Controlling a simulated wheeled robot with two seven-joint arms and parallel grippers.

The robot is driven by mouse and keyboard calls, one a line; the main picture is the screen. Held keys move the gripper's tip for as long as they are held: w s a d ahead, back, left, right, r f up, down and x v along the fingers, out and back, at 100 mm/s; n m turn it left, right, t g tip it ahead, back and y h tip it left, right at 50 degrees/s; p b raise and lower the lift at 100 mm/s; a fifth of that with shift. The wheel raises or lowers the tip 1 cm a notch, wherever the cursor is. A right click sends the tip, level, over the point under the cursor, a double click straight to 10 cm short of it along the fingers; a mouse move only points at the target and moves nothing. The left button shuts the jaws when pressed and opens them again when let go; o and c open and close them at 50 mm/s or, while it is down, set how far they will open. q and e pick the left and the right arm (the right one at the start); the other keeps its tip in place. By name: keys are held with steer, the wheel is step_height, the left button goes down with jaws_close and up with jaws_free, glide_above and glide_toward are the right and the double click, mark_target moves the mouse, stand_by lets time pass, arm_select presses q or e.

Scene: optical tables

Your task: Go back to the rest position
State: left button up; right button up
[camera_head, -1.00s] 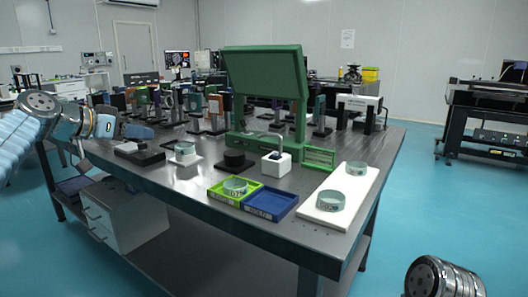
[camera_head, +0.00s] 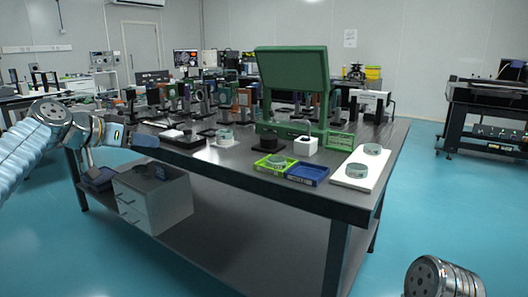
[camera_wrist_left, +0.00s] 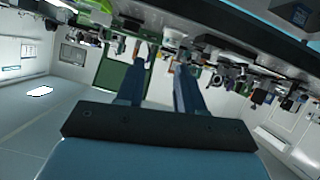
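My left gripper (camera_head: 143,141) is at the left, in front of the near left edge of the optical table (camera_head: 250,184). It also shows in the left wrist view (camera_wrist_left: 160,75), where its two blue fingers are apart with nothing held between them. In the head view, my left arm comes in from the left. A metal joint of my right arm (camera_head: 440,279) shows at the bottom right; the right gripper is out of view.
A green tray (camera_head: 257,165) with a glass dish, a blue tray (camera_head: 307,175) and a white board (camera_head: 345,182) with two dishes lie near the table's front. A green device (camera_head: 292,78) stands behind. A white cabinet (camera_head: 157,206) sits under the table. The floor in front is clear.

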arm_select(q)
steer(key=w+d+f+n+g+y, duration=0.1)
steer(key=w+d+f+n, duration=0.15)
steer(key=f, duration=0.85)
steer(key=w+d+f+n+g, duration=0.1)
steer(key=w+d+f, duration=0.15)
steer(key=f, duration=0.95)
steer(key=s+d+f+n+g+y, duration=0.1)
steer(key=s+d+f, duration=0.15)
steer(key=f, duration=0.65)
steer(key=s+d+f+g, duration=0.2)
steer(key=d+f, duration=0.1)
steer(key=f, duration=0.6)
steer(key=s+d+f+n+g+y, duration=0.1)
steer(key=s+d+f, duration=0.2)
steer(key=s+f, duration=0.6)
steer(key=s+d+f+n+g, duration=0.1)
steer(key=s+d+f+g, duration=0.15)
steer(key=s+f, duration=0.6)
steer(key=s+d+f, duration=0.1)
steer(key=s+f, duration=0.2)
steer(key=s, duration=0.5)
steer(key=s+d+f+g, duration=0.1)
steer(key=s+f, duration=0.2)
steer(key=s, duration=0.6)
steer(key=shift+d+n+y, duration=0.3)
steer(key=shift+n, duration=0.05)
steer(key=shift+f+g, duration=0.1)
steer(key=shift+g, duration=0.15)
